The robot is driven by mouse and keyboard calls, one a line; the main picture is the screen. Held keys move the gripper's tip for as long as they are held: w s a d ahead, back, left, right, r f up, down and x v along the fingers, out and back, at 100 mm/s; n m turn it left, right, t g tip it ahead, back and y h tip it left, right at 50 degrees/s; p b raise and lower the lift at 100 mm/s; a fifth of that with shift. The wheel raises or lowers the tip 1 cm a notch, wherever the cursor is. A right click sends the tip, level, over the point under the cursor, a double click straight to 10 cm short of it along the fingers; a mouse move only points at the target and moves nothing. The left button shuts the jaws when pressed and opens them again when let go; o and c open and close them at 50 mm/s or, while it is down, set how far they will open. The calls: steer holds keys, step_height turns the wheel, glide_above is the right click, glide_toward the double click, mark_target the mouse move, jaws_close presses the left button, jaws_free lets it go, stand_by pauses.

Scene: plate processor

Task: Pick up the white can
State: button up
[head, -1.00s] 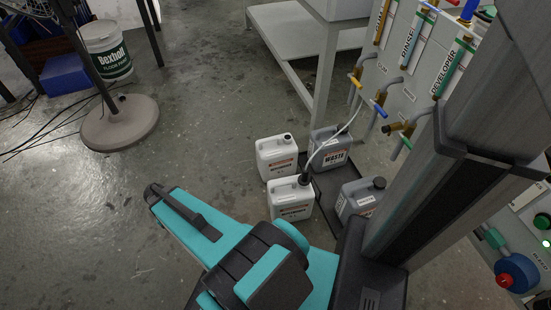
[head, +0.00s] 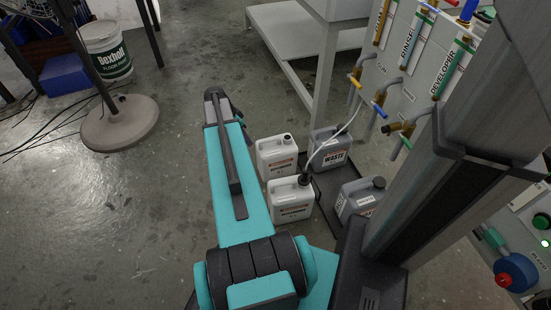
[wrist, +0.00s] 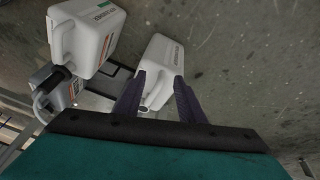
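Two white cans stand on the floor in the head view. The rear white can (head: 277,158) has an open-looking neck. The front white can (head: 291,201) has a dark cap with a tube. In the wrist view my gripper (wrist: 156,100) is open, its two dark fingers apart. The white can without a tube (wrist: 162,62) lies between and beyond the fingertips, its handle end toward me. I cannot tell whether the fingers touch it. The tubed white can (wrist: 97,35) is to the left. In the head view my arm hides the gripper.
Grey waste cans (head: 331,150) (head: 358,201) stand to the right of the white cans, by a dark tray (head: 328,187). A tube runs up toward the valves (head: 376,107). A round stand base (head: 120,123) is at the left. The floor between is clear.

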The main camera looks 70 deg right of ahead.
mark_target(275, 138)
steer(key=s+d+r+m, duration=0.3)
steer(key=s+d+r, duration=0.2)
steer(key=s+d, duration=0.1)
steer(key=shift+s+d, duration=0.15)
steer(key=shift+d, duration=0.5)
steer(key=shift+b+x, duration=1.25)
steer(key=shift+x, duration=3)
steer(key=shift+s, duration=0.1)
steer(key=shift+b+x, duration=1.4)
steer(key=shift+x, duration=1.2)
jaws_close()
